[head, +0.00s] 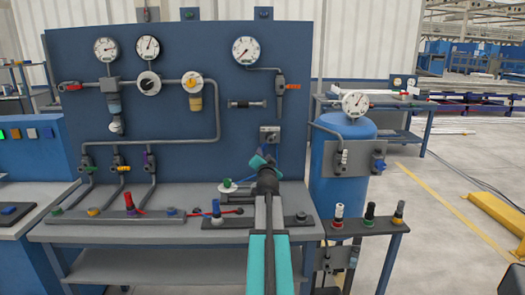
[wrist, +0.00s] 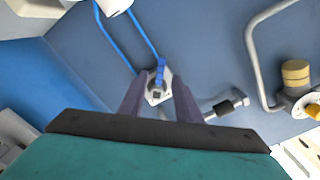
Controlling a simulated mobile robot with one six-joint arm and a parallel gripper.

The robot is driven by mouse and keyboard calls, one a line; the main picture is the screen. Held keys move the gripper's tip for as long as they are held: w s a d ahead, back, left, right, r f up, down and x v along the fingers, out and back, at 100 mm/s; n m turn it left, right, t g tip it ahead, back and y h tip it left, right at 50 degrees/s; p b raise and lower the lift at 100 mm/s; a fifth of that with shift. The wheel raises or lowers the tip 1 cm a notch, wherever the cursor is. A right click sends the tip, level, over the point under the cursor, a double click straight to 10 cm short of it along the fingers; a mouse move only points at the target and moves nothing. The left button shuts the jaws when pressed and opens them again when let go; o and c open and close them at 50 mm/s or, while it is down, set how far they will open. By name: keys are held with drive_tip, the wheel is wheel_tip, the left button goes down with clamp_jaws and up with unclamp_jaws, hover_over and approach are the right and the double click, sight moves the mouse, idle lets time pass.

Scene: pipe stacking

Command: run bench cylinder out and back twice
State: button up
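A small grey valve box (head: 270,135) is on the blue panel, just above my gripper (head: 265,163) in the head view. In the wrist view, a blue lever (wrist: 160,72) stands out from a pale valve plate (wrist: 153,97), with blue tubes running off it. My gripper's two fingers (wrist: 159,95) are apart, one on each side of the lever; I cannot tell whether they touch it. A dark horizontal fixture (head: 292,220) lies on the bench, partly hidden behind my arm; I cannot tell for certain that it is the bench cylinder.
The panel holds several gauges (head: 243,50), piping and a yellow-bowled regulator (head: 194,95). A black-ended tube (head: 247,103) is above and left of my gripper. A blue tank (head: 335,180) stands to the right.

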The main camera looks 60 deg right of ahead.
sight(263, 149)
drive_tip(key=shift+x, duration=3.85)
